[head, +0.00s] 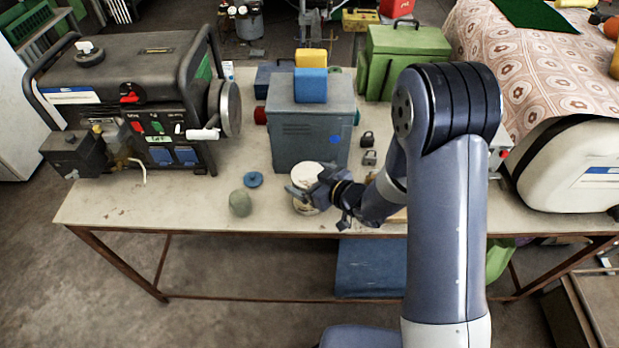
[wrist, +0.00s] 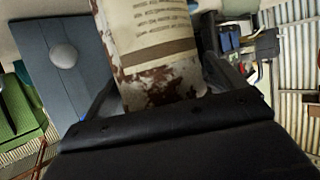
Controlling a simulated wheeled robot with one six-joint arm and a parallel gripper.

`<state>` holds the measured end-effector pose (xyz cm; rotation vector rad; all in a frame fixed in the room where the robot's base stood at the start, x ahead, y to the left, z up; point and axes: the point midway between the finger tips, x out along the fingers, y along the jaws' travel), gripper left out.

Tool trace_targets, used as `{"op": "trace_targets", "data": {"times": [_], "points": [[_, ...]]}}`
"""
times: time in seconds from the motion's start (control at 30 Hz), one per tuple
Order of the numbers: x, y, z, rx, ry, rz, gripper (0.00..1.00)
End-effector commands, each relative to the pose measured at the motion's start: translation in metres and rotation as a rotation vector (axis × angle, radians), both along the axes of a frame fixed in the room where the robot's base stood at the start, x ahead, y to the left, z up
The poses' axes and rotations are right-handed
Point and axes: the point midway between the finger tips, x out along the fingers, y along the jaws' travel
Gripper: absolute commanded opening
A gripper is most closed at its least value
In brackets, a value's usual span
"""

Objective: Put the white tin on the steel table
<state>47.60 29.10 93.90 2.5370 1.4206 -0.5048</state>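The white tin (head: 308,174) is at the front middle of the long table, just in front of a grey metal box. In the wrist view the tin (wrist: 160,45) shows dark printed lines and brown rust patches. My gripper (head: 318,190) is at the tin from the front right. In the wrist view a dark finger lies against each side of the tin, so it looks shut on it. Whether the tin touches the tabletop is hard to tell. The long table (head: 200,206) has a worn pale top and rusty metal legs.
A grey metal box (head: 305,137) stands right behind the tin, with coloured blocks (head: 311,72) on top. A green-grey ball (head: 240,203) and blue disc (head: 253,179) lie left of it. A generator (head: 140,100) fills the table's left; a cream case (head: 565,170) stands right.

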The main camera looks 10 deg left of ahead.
Motion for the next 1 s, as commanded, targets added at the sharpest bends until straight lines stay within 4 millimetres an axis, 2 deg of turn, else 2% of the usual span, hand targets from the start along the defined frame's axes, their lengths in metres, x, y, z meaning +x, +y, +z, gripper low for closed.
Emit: {"op": "trace_targets", "data": {"times": [0.1,0.47,1.0], "points": [[0.0,0.0,0.0,0.0,0.0,0.0,1.0],[-0.001,-0.001,0.005,0.0,0.0,-0.001,1.0],[-0.048,-0.08,0.042,0.0,-0.003,-0.003,1.0]]}}
